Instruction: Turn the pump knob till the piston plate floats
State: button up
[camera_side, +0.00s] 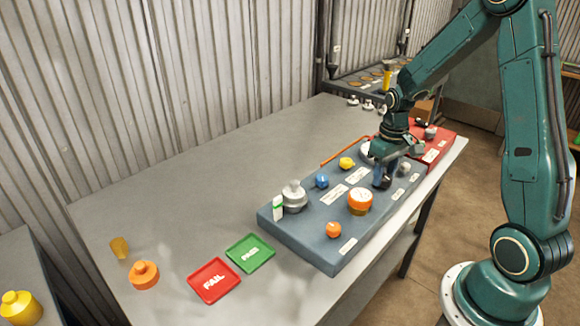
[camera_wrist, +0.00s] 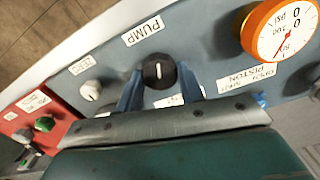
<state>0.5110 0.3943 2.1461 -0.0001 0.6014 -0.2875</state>
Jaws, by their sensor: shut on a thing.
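The pump knob (camera_wrist: 158,71) is a black round knob with a white line on top, beside the label PUMP (camera_wrist: 143,32) in the wrist view. My gripper (camera_wrist: 160,80) has its blue fingers on either side of this knob and is shut on it.
An orange-rimmed gauge (camera_side: 360,201) is close to my gripper; its dial (camera_wrist: 286,30) shows at upper right in the wrist view. A pale knob (camera_wrist: 91,90) is on the other side. Blue (camera_side: 321,181), yellow (camera_side: 346,163) and orange (camera_side: 333,229) knobs stand on the panel.

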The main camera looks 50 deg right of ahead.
aim_at(384, 176)
jog(key=o, duration=1)
jog(key=shift+r, duration=0.15)
notch_tip(384, 176, up, 14)
jog(key=shift+f, duration=0.2)
dwell(0.4)
